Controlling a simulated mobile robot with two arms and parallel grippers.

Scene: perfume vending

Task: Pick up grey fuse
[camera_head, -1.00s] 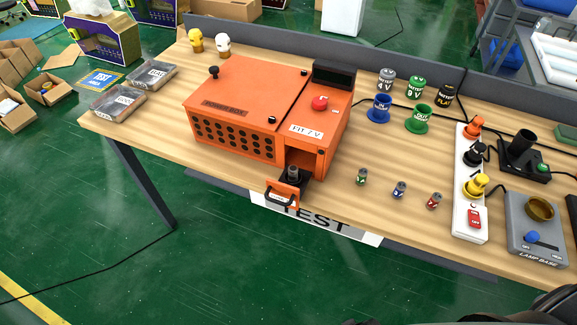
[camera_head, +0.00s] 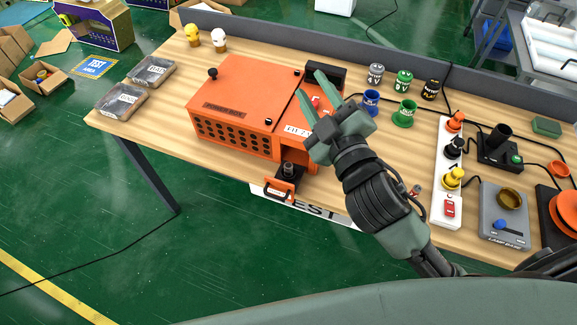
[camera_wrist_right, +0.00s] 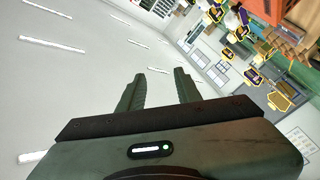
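My right gripper (camera_head: 311,86) is in front of the box's right part in the head view, higher in the picture than the drawer. Its fingers are apart and empty, pointing up and away. In the right wrist view the two open fingers (camera_wrist_right: 160,90) have nothing between them. My left gripper is not in view.
My right arm hides most of the small fuses; part of a red one (camera_head: 415,190) shows. A white power strip (camera_head: 446,175) and lamp base (camera_head: 504,216) stand at right. Blue (camera_head: 370,103) and green (camera_head: 404,114) holders stand behind the arm. The wrist view shows ceiling and distant shelves.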

